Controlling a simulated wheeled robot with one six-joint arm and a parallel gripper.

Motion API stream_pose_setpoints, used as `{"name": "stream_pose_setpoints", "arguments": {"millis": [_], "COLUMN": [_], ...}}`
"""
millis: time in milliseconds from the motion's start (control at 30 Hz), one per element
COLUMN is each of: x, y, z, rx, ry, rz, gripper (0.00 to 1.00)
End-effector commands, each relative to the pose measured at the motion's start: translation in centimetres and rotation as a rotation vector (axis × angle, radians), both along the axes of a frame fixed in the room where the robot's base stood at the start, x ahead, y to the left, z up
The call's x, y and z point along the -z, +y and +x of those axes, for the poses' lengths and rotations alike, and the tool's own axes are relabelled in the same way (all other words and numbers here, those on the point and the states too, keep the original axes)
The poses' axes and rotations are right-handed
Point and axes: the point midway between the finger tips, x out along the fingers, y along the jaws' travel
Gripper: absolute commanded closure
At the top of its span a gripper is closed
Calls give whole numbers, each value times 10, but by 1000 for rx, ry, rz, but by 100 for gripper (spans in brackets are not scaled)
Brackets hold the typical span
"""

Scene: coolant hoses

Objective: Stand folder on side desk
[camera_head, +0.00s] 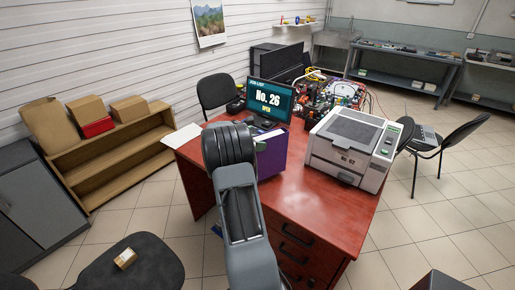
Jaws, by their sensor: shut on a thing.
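A purple folder (273,156) is upright at the near left part of the red desk (325,210), just right of my arm. Its left part is hidden behind my arm, and I cannot tell whether its base touches the desk top. My arm reaches up from the bottom middle to the folder. My gripper's fingers are hidden behind my own wrist, so their contact with the folder does not show. Which desk is the side desk cannot be told for certain.
A large grey printer-like machine (352,146) stands to the right. A white sheet (182,135) lies at the desk's left corner. The front right desk top is clear. A dark chair (130,265) is at lower left.

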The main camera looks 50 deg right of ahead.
Motion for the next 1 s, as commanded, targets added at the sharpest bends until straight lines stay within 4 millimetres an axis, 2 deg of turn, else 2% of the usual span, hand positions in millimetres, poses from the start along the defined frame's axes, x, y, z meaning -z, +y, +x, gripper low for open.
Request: {"name": "stream_pose_setpoints", "arguments": {"millis": [200, 600, 633, 867, 1000], "x": [23, 29, 28, 28, 28], "y": [1, 1, 1, 1, 1], "z": [0, 0, 0, 0, 0], "rx": [0, 0, 1, 0, 0], "ry": [2, 1, 1, 2, 2], "rz": [0, -1, 1, 2, 2], "gripper": [100, 100, 50, 27, 27]}}
